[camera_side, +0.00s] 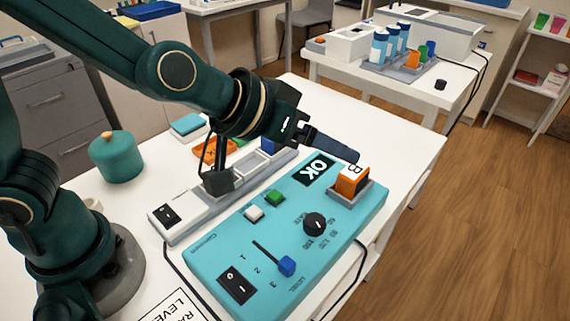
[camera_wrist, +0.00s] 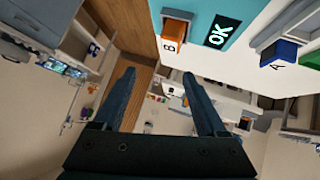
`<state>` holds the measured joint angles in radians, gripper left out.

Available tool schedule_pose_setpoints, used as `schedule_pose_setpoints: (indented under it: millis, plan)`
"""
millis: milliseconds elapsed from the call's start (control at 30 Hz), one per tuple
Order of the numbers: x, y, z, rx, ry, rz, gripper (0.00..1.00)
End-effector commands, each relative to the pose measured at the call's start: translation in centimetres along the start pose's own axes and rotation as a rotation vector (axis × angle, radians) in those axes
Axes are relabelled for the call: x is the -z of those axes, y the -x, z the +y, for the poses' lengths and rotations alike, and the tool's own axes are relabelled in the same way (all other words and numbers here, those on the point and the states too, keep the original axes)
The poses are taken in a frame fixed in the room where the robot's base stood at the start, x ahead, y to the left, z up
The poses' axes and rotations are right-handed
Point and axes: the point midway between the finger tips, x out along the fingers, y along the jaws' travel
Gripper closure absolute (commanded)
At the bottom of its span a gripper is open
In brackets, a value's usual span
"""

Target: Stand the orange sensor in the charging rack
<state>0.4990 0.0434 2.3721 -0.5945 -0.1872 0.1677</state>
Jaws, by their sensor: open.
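The orange sensor (camera_side: 350,182), with a white top marked B, sits upright in a grey holder (camera_side: 372,193) at the far right corner of the turquoise panel. It also shows in the wrist view (camera_wrist: 171,36), past the fingertips. My gripper (camera_side: 354,157) is open and empty. In the side view its finger overlaps the sensor's upper edge; the wrist view shows a gap between them. A long grey and white rack (camera_side: 160,222) stands behind the panel, with a blue block (camera_side: 268,147) at its far end. I take this as the charging rack; its slots are partly hidden.
The turquoise panel (camera_side: 225,258) has an OK screen (camera_side: 316,170), a dial (camera_side: 315,223), buttons and a blue-tipped lever (camera_side: 287,266). A black block (camera_side: 218,182) with a cable stands on the rack. A teal jar (camera_side: 117,158) stands at left. The table's right edge is clear.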

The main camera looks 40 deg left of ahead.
Motion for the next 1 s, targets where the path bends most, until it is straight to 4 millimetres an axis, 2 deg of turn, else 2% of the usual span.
schedule_pose_setpoints:
  millis: [33, 167, 300, 500, 600, 1000]
  plan:
    - [0.4, 1.8, -0.7, -0.012, 0.002, -0.016, 0.26]
    - [-0.9, 5.8, -2.8, -0.002, -0.026, -0.101, 0.26]
    - [-3.5, 9.9, -6.1, 0.083, -0.055, -0.196, 0.26]
    - [-7.2, 14.0, -10.0, 0.236, -0.052, -0.302, 0.26]
    - [-8.2, 15.0, -11.0, 0.281, -0.046, -0.332, 0.20]
    - [-8.7, 15.4, -11.3, 0.295, -0.044, -0.346, 0.20]
